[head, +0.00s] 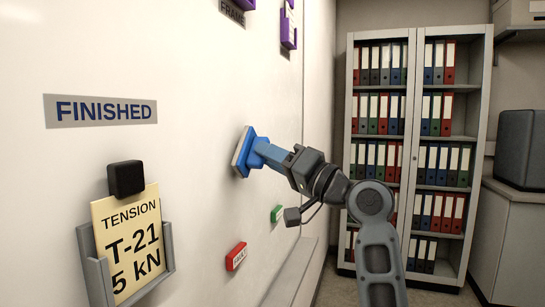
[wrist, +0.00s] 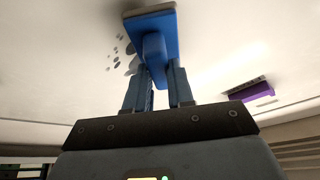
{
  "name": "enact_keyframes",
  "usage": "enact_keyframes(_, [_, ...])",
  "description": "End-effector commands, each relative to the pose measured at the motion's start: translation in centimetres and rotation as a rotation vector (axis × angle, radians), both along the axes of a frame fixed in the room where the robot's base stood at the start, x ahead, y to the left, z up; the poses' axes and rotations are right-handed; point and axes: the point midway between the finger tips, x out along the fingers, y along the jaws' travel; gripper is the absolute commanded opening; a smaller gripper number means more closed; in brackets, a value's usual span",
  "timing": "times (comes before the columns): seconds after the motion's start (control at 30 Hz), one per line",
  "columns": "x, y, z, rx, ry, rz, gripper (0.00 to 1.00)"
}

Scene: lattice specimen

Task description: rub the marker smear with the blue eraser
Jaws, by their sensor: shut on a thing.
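The blue eraser (head: 249,152) has a pale pad facing the whiteboard (head: 200,220). It is at the board or very close to it; I cannot tell whether the pad touches. In the wrist view the eraser (wrist: 158,35) is at the top centre. My gripper (head: 268,153) is shut on its handle, with one finger on each side in the wrist view (wrist: 156,76). Small dark grey spots of the marker smear (wrist: 118,50) show on the board just left of the eraser in the wrist view. The smear cannot be made out in the head view.
A FINISHED label (head: 100,110) and a holder (head: 165,250) with a yellow TENSION card (head: 130,240) are on the board at left. A red block (head: 236,256) and a green block (head: 277,213) sit below the eraser. A binder cabinet (head: 412,190) stands behind my arm.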

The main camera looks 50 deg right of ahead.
Motion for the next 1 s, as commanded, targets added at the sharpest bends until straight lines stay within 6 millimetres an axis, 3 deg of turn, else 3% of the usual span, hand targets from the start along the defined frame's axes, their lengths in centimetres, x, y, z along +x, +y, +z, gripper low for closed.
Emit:
enact_keyframes(0.77, [1.4, 0.5, 0.0, 0.000, -0.001, 0.001, 0.00])
enact_keyframes(1.0, [1.5, -0.2, 0.0, -0.001, -0.002, -0.002, 0.00])
